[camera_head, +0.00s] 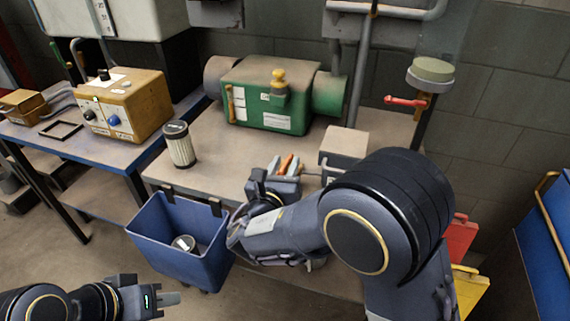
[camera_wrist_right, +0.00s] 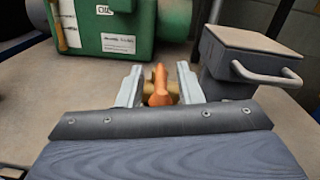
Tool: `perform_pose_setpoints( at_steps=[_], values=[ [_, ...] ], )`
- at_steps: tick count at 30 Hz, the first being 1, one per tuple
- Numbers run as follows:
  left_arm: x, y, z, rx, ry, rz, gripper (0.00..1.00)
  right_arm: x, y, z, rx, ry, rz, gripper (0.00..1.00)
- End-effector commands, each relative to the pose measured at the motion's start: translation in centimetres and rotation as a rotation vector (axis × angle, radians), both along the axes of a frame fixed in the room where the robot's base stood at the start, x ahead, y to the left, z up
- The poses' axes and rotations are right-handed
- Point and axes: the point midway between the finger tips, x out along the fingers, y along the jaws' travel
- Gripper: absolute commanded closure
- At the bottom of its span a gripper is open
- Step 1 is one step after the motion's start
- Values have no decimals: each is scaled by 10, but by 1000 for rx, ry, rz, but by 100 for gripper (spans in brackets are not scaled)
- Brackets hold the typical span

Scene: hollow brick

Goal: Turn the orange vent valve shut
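The orange vent valve (camera_wrist_right: 160,88) has an orange handle on a brass-coloured body and stands on the tabletop in front of the green housing. In the head view its orange handle (camera_head: 286,164) shows between the fingers of my right gripper (camera_head: 283,168). In the right wrist view my right gripper (camera_wrist_right: 160,86) is open, one pale finger on each side of the handle, with a gap visible on both sides. The valve's lower part is hidden by the gripper. My left gripper (camera_head: 160,299) is low at the bottom left, away from the table; its finger opening is unclear.
The green housing (camera_head: 260,95) stands at the back of the table (camera_head: 215,150). A grey box with a handle (camera_head: 345,145) is close to the right of the valve. A filter cylinder (camera_head: 180,146) stands at left. A blue bin (camera_head: 170,235) hangs at the front edge, holding a can.

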Motion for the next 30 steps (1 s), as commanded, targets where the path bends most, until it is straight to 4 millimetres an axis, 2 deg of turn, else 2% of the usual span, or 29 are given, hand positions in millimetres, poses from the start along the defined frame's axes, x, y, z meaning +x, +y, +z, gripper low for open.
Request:
perform_pose_setpoints(
  at_steps=[9, 17, 30],
  values=[
    [0, 0, 0, 0, 0, 0, 82, 4, -2, 0, 0, 1, 0, 68],
    [0, 0, 0, 0, 0, 0, 82, 4, -2, 0, 0, 1, 0, 100],
    [0, 0, 2, 0, 0, 0, 82, 4, 5, 0, 1, 0, -5, 100]
  ],
)
